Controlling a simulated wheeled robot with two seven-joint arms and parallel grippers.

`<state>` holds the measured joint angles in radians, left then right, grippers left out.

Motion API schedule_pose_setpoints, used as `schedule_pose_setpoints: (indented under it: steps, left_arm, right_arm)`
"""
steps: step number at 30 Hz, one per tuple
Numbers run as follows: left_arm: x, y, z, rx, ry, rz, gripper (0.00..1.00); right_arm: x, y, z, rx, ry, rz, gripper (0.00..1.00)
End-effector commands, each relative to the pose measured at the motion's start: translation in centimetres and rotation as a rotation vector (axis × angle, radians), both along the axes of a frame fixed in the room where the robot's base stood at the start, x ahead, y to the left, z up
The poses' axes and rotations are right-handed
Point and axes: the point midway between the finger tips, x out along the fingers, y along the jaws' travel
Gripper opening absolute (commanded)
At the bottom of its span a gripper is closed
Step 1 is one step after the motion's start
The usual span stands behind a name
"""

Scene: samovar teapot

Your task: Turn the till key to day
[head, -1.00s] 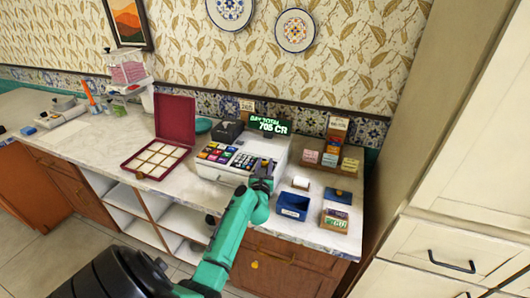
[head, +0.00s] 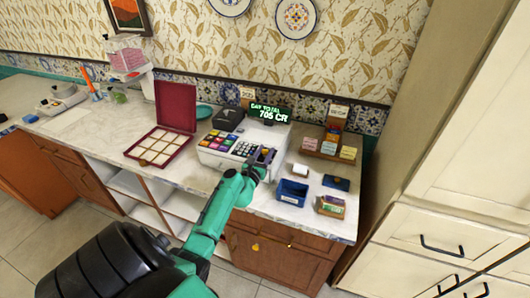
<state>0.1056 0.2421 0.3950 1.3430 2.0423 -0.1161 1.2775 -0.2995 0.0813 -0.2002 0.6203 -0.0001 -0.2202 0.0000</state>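The white till (head: 222,158) stands on the counter with coloured and dark keys on its sloped top. Its green-lit display (head: 270,113) reads "DAY TOTAL" and "705 CR". My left gripper (head: 264,155) is at the right end of the till's key panel, close to or touching it. A small yellowish spot shows between its fingertips, too small to name. The till key and its lock cannot be made out; the gripper covers that area. Whether the fingers are open or shut is unclear. My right gripper is out of view.
A blue bin (head: 292,193), small boxes (head: 331,206) and a dark blue item (head: 336,183) lie right of the till. A red case (head: 176,107) stands open to the left. A tall cream cabinet (head: 440,190) bounds the right.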

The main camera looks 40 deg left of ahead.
Motion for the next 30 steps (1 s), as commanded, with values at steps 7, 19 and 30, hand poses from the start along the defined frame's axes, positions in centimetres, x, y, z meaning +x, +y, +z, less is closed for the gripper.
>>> schedule_pose_setpoints:
  steps: [7,19,30]
  left_arm:
    - [0.0,0.0,0.0,0.000,0.000,0.000,0.66]
    - [-3.7,-1.3,-0.1,-0.001,0.004,-0.001,0.66]
    - [-12.4,-4.1,-0.5,-0.002,0.003,0.001,0.66]
  right_arm:
    - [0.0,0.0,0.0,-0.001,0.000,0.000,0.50]
    - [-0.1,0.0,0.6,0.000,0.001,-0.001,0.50]
    - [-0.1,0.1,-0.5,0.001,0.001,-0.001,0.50]
